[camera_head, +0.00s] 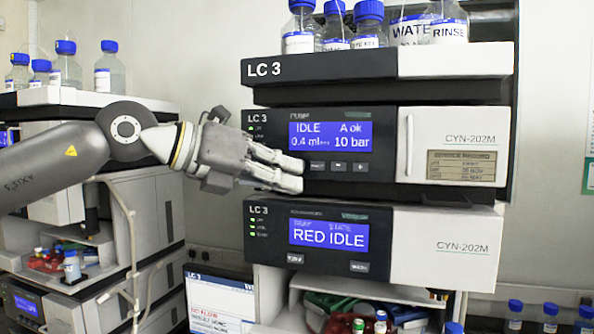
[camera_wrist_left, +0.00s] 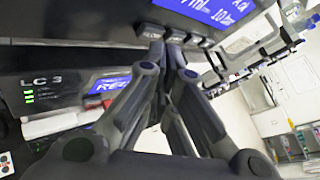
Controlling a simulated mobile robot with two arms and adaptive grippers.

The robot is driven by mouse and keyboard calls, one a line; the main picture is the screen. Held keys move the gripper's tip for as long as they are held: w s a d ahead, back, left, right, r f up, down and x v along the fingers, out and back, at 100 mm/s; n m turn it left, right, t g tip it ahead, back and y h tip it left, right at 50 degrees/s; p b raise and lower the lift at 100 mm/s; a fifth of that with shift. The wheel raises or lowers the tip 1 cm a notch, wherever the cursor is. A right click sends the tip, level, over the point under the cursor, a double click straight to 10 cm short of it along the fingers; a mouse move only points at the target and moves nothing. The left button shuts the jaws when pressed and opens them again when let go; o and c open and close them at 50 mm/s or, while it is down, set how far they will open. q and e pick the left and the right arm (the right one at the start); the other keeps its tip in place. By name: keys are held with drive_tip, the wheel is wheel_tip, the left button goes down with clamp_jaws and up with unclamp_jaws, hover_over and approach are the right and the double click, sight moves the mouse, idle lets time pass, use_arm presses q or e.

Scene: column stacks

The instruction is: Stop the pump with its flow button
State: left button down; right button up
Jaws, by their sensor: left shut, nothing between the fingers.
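The pump (camera_head: 379,119) is the upper LC 3 module, and its blue screen (camera_head: 330,137) reads IDLE, 0.4 ml, 10 bar and A ok. Below the screen sits a row of small dark buttons; the leftmost, the flow button (camera_head: 317,166), has a label too small to read surely. My left gripper (camera_head: 301,175) is shut and empty, its fingertips just left of and slightly below this button. In the left wrist view the fingertips (camera_wrist_left: 168,56) are close under the buttons (camera_wrist_left: 175,36); I cannot tell whether they touch. My right gripper is not in view.
A second module (camera_head: 368,241) below the pump shows RED IDLE. Blue-capped bottles (camera_head: 335,29) stand on top of the stack. Another column stack (camera_head: 150,215) is at the left. A monitor (camera_head: 220,303) and an open compartment with vials (camera_head: 360,310) are underneath.

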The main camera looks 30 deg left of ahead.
use_arm(q)
drive_tip(key=shift+s+d, duration=0.1)
drive_tip(key=shift+s, duration=0.25)
drive_tip(key=s+b, duration=0.1)
drive_tip(key=s, duration=0.1)
drive_tip(key=s+d+b, duration=0.1)
drive_tip(key=s+b, duration=0.1)
drive_tip(key=shift+s+d, duration=0.1)
drive_tip(key=shift+s, duration=0.3)
idle(0.8)
